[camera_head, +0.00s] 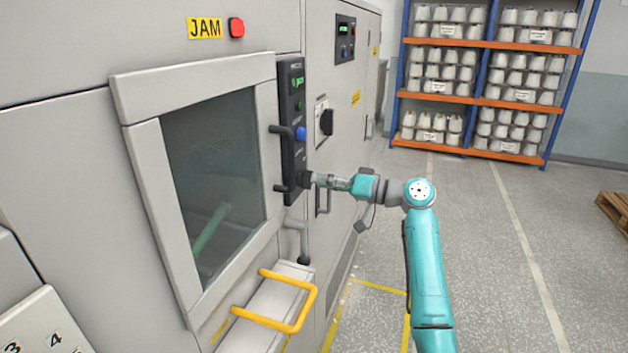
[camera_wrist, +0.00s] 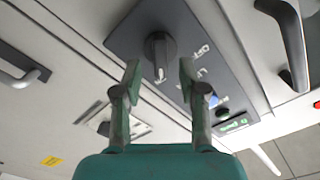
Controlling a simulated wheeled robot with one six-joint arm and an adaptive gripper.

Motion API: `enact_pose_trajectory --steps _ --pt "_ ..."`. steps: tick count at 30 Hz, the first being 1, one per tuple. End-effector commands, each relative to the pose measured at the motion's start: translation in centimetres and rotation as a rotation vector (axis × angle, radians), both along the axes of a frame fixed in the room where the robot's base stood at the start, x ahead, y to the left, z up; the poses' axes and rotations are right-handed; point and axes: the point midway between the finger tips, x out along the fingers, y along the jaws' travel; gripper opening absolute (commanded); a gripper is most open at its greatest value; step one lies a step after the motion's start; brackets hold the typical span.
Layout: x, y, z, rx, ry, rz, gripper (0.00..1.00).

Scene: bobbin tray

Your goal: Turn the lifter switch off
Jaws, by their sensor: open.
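The lifter switch is a dark rotary knob (camera_wrist: 157,48) on a dark control panel (camera_wrist: 130,38) in the wrist view. Lettering beside it reads OFF; other lettering is partly hidden by a finger. A pale mark shows on the knob's lower end in the picture. My gripper (camera_wrist: 158,70) is open, with one finger to each side of the knob in the picture. I cannot tell whether the fingers touch it. In the head view, my gripper (camera_head: 311,180) reaches the lower end of the same panel (camera_head: 291,100) and hides most of the knob.
Black handles (camera_head: 280,130) stick out left of the panel beside the glass door (camera_head: 210,150). Another rotary switch (camera_head: 326,122) sits on a plate to the right. A yellow handle (camera_head: 290,326) juts out below. Open floor (camera_head: 480,240) lies to the right, before shelves (camera_head: 485,100) of bobbins.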

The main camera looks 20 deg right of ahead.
Motion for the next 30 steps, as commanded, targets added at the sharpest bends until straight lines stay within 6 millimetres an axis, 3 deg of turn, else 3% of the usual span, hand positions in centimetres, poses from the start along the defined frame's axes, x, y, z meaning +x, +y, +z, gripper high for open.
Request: enact_pose_trajectory --steps 7,17,23,30 --pt "1.4 2.0 0.0 0.001 0.0 0.001 0.42" --pt "1.6 2.2 0.0 0.001 0.0 -0.001 0.42" --pt "1.6 2.2 0.0 0.001 0.0 -0.001 0.0" --pt "1.6 2.2 0.0 -0.002 -0.004 -0.001 0.0"
